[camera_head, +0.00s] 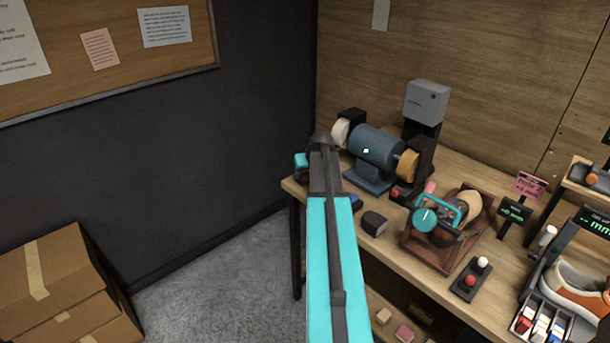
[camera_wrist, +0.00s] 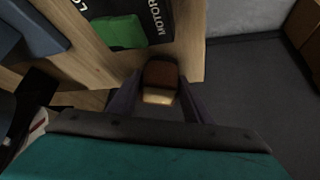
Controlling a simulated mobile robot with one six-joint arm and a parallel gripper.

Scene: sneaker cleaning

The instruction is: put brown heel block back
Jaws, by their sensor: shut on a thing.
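In the wrist view the brown heel block (camera_wrist: 161,73), with a paler end face, sits between the two dark fingers of my gripper (camera_wrist: 157,98). The gripper is shut on it. The block shows at the edge of the wooden bench top; I cannot tell whether it touches the wood. Small tan (camera_head: 384,315) and pink (camera_head: 404,333) blocks show on the lower shelf under the bench.
The bench holds a blue grinder (camera_head: 376,147), a dark block (camera_head: 374,223), a brown stand with a clamp (camera_head: 452,232), a button box (camera_head: 471,280) and a sneaker (camera_head: 578,291). A black panel marked "MOTOR" (camera_wrist: 132,24) shows near the block. Cardboard boxes (camera_head: 62,285) stand left; floor between is clear.

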